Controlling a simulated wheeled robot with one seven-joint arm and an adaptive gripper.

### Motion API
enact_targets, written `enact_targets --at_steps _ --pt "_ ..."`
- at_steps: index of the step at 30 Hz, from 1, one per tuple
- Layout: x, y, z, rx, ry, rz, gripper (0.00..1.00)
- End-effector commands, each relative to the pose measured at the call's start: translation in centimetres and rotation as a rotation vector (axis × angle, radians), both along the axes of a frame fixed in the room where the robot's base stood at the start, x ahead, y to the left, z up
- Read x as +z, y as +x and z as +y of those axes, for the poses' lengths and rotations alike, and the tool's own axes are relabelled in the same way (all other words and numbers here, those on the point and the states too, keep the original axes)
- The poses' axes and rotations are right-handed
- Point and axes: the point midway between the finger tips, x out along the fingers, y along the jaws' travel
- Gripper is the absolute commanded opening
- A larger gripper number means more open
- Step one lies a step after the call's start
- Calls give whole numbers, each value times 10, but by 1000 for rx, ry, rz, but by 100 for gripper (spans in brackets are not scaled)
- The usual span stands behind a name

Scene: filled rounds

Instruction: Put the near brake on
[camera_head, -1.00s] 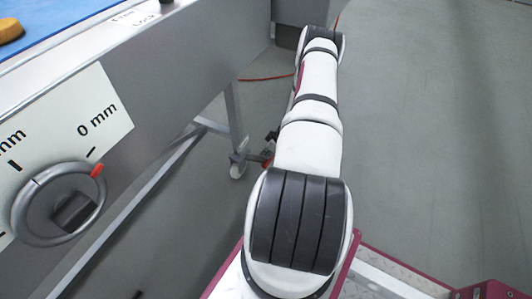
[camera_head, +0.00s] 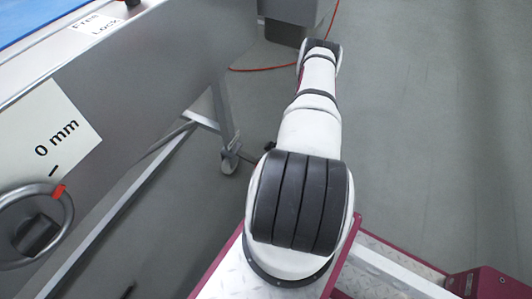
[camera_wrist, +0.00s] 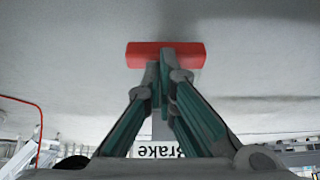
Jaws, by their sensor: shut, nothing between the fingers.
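The brake pedal is a red bar (camera_wrist: 140,54) on a grey lever in the wrist view, with an upside-down "Brake" label (camera_wrist: 155,151) below it. My gripper (camera_wrist: 167,57) is shut and empty, its fingertips in front of the middle of the red bar. I cannot tell whether they touch it. In the head view my arm hides the gripper and the pedal. A castor wheel (camera_head: 229,166) at the foot of the machine's leg shows just left of my arm.
The machine's grey side panel (camera_head: 150,95) fills the left, with a handwheel (camera_head: 68,208) and a "0 mm" plate (camera_head: 70,120). A grey box (camera_head: 290,12) and an orange cable (camera_head: 262,69) lie beyond. The floor (camera_head: 430,120) on the right is clear.

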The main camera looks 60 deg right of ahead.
Motion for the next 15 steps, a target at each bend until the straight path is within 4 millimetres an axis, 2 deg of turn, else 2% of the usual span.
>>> enact_targets --at_steps 6,15 --pt "-10 -2 7 0 1 2 0" --pt "-12 -2 8 -1 0 2 0"
